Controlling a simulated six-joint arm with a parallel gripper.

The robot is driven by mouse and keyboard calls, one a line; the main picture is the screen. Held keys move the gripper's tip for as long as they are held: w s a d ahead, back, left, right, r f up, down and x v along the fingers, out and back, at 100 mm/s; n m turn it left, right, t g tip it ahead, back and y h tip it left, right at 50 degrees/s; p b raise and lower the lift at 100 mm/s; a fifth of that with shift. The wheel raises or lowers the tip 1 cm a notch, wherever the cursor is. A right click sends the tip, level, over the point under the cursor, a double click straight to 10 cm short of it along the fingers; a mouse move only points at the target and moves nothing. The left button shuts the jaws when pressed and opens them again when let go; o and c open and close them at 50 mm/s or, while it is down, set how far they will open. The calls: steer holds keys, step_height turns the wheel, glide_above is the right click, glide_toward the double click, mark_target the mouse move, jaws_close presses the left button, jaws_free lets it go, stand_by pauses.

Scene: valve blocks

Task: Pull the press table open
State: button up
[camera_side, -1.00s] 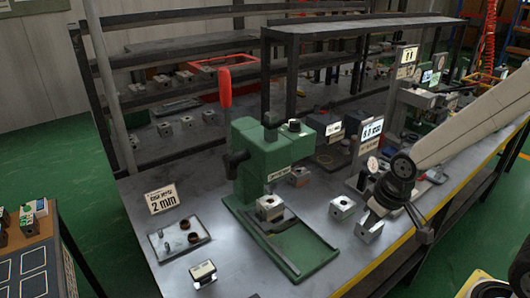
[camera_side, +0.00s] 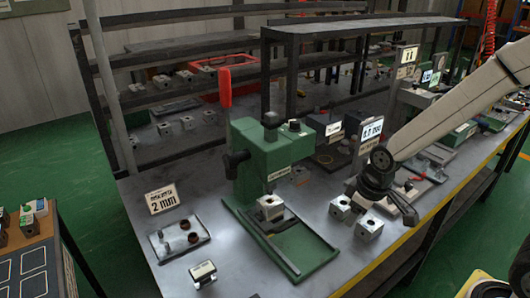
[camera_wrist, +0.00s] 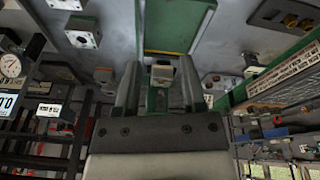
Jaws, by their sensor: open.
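The green press (camera_side: 262,160) stands on the grey bench in the side view, with a red lever (camera_side: 225,88) upright at its left. Its press table (camera_side: 300,250) is a low green-edged plate at its foot. A pale valve block (camera_side: 270,208) sits on it below the ram, beside a dark bar (camera_side: 279,222). My gripper (camera_side: 392,203) is right of the press, apart from it, over the bench. In the wrist view my gripper (camera_wrist: 158,68) has its two fingers apart; a small block (camera_wrist: 161,76) shows between them, further off. The green-edged plate (camera_wrist: 178,28) shows beyond the fingertips.
Two loose blocks, one (camera_side: 341,207) and another (camera_side: 369,227), stand between the press and my gripper. A tray with small parts (camera_side: 178,240) and a "2 mm" sign (camera_side: 162,198) are at left. Shelving (camera_side: 320,27) rises behind. The bench's yellow front edge (camera_side: 400,243) is close.

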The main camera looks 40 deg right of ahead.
steer(key=w+a+f+n, duration=0.2)
steer(key=w+f+n, duration=0.1)
steer(key=w+n, duration=0.5)
steer(key=n, duration=0.6)
glide_toward(289, 226)
steer(key=shift+w+f+n+g, duration=0.15)
steer(key=shift+w+n+g, duration=0.15)
steer(key=shift+w+n, duration=0.1)
steer(key=shift+f, duration=0.15)
steer(key=shift+w+f, duration=0.25)
steer(key=shift+f, duration=1)
steer(key=shift+w+f, duration=0.25)
steer(key=shift+f, duration=1)
steer(key=shift+w+f, duration=0.2)
steer(key=shift+f, duration=1)
jaws_close()
